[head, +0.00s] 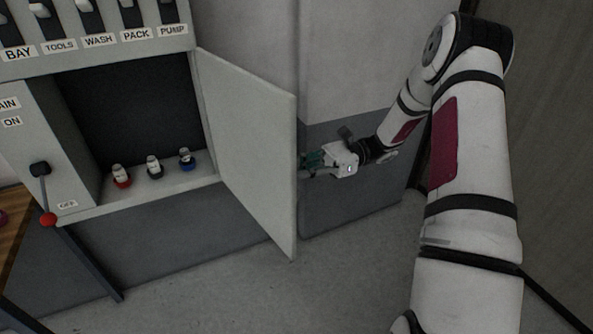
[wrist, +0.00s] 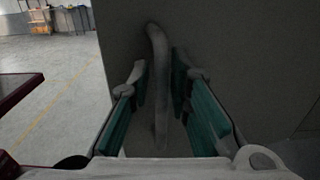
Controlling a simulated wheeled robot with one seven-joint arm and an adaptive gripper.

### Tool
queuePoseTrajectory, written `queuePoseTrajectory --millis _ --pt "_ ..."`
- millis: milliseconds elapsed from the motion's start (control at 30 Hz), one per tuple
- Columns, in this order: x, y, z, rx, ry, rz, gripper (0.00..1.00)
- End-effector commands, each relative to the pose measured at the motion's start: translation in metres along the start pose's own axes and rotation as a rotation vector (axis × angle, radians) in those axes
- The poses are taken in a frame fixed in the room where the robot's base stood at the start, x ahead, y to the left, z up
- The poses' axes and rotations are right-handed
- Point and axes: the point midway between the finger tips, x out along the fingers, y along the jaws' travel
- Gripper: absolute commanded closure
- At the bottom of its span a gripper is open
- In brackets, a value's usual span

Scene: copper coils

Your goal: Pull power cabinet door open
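The power cabinet door (head: 248,140) is a pale grey panel swung well out from the cabinet (head: 190,190), so the inside shows. My gripper (head: 305,160) is on the door's outer side, by its free edge, and the door partly hides its fingertips in the head view. In the wrist view the grey bar handle (wrist: 158,85) stands on the door's outer face. It lies between the two green-padded fingers of my gripper (wrist: 159,82), with a gap seeming to show on each side. The fingers are apart, around the handle and not closed on it.
The grey floor (head: 240,290) below the door is clear.

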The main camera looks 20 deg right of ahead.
Motion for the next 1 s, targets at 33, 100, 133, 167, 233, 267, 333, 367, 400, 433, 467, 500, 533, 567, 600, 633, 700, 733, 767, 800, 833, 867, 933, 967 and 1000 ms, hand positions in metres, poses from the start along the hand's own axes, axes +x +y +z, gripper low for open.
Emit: queuePoseTrajectory --millis 33,100,133,167,233,267,333,367,400,433,467,500,533,567,600,633,700,733,767,800,833,867,933,967,1000 --pt "-0.006 0.0 0.0 0.0 0.0 -0.003 0.82" --pt "-0.017 -0.001 -0.001 0.0 0.001 -0.005 0.82" --pt "-0.022 0.0 -0.001 0.0 0.001 -0.005 0.82" --pt "-0.028 0.0 -0.001 0.0 0.001 -0.004 0.82" --pt "-0.043 0.0 -0.001 0.0 0.001 -0.005 0.82" --pt "-0.049 0.0 -0.001 -0.001 0.001 -0.005 0.82" --pt "-0.063 0.0 -0.001 0.0 0.001 -0.003 0.82" --pt "-0.069 0.0 -0.001 0.0 0.002 -0.003 0.82" --pt "-0.077 0.0 -0.001 0.0 0.001 -0.003 0.82" --pt "-0.083 0.0 -0.001 -0.001 0.001 -0.004 0.82" --pt "-0.087 0.0 -0.001 0.0 0.001 -0.004 0.82" --pt "-0.094 0.0 -0.001 0.001 0.001 -0.003 0.82" --pt "-0.098 0.0 -0.001 0.002 0.0 -0.002 0.82" --pt "-0.101 0.0 -0.001 0.001 0.001 -0.002 0.82" --pt "-0.106 0.0 -0.001 0.001 0.001 -0.002 0.82" --pt "-0.108 0.001 -0.001 0.001 0.001 -0.001 0.82" --pt "-0.113 0.001 -0.001 0.001 0.001 -0.001 0.82" --pt "-0.115 0.001 -0.001 0.001 0.001 -0.001 0.82" --pt "-0.116 0.001 -0.001 0.002 0.001 -0.001 0.82" --pt "-0.116 0.001 -0.001 0.002 0.001 0.0 0.82" --pt "-0.117 0.001 -0.001 0.002 0.001 0.0 0.82" --pt "-0.117 0.001 -0.001 0.002 0.0 0.0 0.82" --pt "-0.117 0.001 -0.001 0.002 0.0 0.0 0.82" --pt "-0.117 0.001 -0.001 0.002 0.0 0.0 0.82" --pt "-0.117 0.001 -0.001 0.002 0.0 0.0 0.82"
